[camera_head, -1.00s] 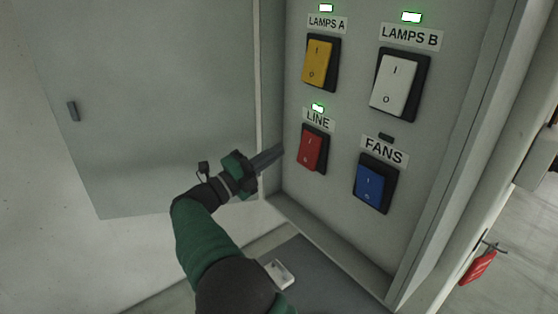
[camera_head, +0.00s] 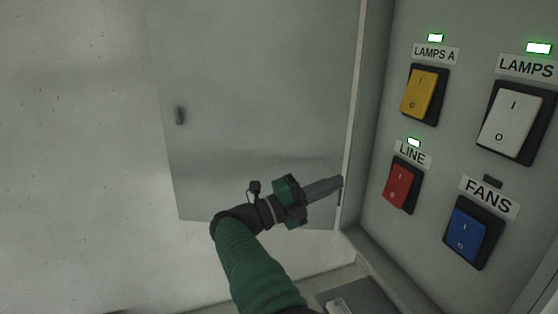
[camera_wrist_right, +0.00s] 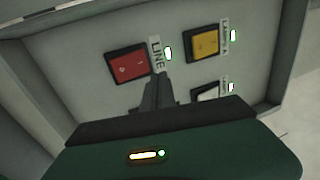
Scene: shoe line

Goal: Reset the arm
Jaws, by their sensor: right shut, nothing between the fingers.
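My right gripper (camera_head: 326,189) is shut and empty, to the left of the red LINE switch (camera_head: 402,185) and apart from it in the head view. In the right wrist view its fingers (camera_wrist_right: 163,82) point toward the panel below the red switch (camera_wrist_right: 127,64). The LINE, LAMPS A and LAMPS B indicators are lit green. The FANS indicator (camera_head: 493,181) above the blue FANS switch (camera_head: 467,231) is dark. The yellow LAMPS A switch (camera_head: 420,93) and white LAMPS B switch (camera_head: 509,121) sit above. My left gripper is not in view.
The cabinet's lower ledge (camera_head: 385,268) runs below the switches.

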